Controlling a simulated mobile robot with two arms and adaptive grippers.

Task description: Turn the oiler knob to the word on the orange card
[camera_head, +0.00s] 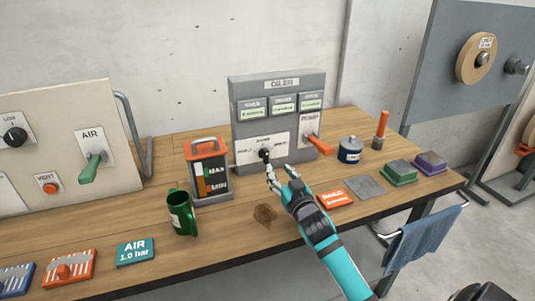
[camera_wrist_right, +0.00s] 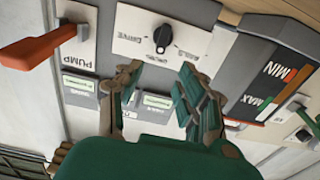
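The oiler (camera_head: 277,110) is a grey box at the back of the bench, with small label windows above a white dial plate. Its black knob (camera_head: 264,153) sits on that plate and also shows in the wrist view (camera_wrist_right: 162,36), where the plate appears upside down with DRIVE on one side. The knob seems to point near the middle word, but I cannot be sure. The orange card (camera_head: 336,199) lies on the bench to the right; its word looks like RAILS, though small. My right gripper (camera_head: 281,173) is open and empty just in front of the knob, apart from it.
An orange PUMP lever (camera_head: 318,143) is right of the dial. An oil level gauge (camera_head: 208,170) and a green jug (camera_head: 181,213) stand left. A blue tin (camera_head: 350,150) and a grey plate (camera_head: 364,187) are right. The bench front is partly clear.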

